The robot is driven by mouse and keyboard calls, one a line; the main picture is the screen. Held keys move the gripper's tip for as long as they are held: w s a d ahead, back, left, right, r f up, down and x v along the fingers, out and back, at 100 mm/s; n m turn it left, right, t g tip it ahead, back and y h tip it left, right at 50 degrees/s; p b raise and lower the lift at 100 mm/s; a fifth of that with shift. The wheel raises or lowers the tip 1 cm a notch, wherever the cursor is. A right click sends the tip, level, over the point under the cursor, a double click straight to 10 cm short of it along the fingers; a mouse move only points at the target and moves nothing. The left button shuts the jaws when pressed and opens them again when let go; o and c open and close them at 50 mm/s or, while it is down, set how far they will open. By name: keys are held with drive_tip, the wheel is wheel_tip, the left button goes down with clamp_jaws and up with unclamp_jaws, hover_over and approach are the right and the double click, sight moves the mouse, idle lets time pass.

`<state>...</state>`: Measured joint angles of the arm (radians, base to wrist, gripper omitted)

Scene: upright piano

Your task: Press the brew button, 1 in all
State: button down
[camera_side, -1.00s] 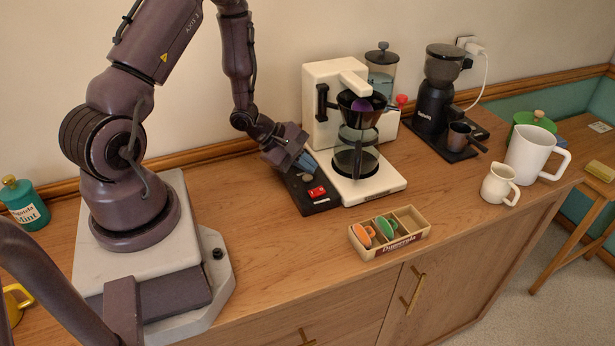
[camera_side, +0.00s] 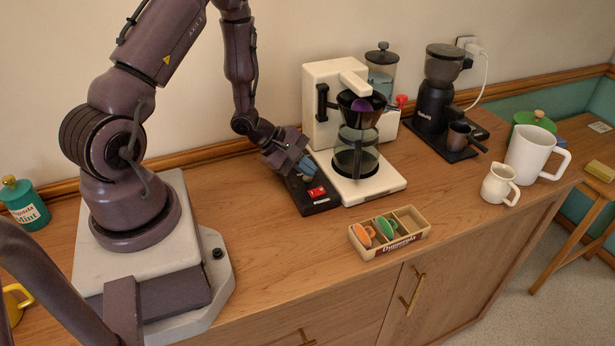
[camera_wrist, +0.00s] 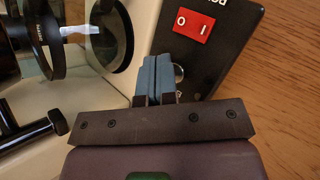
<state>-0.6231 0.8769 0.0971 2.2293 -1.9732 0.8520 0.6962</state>
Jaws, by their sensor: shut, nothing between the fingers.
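The coffee maker (camera_side: 322,82) stands against the wall with a glass carafe (camera_side: 352,160) on its plate. A black control panel (camera_side: 319,205) lies at its left side. The panel carries a red rocker switch (camera_side: 317,192), marked O and I, which also shows in the wrist view (camera_wrist: 194,26). A round silvery button (camera_wrist: 179,72) shows partly behind my fingers in the wrist view; most of it is hidden. My gripper (camera_side: 309,169) is shut and empty, its blue fingertips (camera_wrist: 157,60) low over the panel at the button. I cannot tell whether they touch it.
A wooden box with coloured pods (camera_side: 390,232) stands in front of the coffee maker. A grinder (camera_side: 434,95), a small white jug (camera_side: 498,184) and a white pitcher (camera_side: 527,154) stand to the right. The counter left of the box is clear.

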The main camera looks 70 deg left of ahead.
sight(306, 179)
drive_tip(key=shift+f, duration=0.35)
drive_tip(key=shift+r, duration=0.2)
idle(0.4)
drive_tip(key=shift+r, duration=0.6)
drive_tip(key=shift+r, duration=2.55)
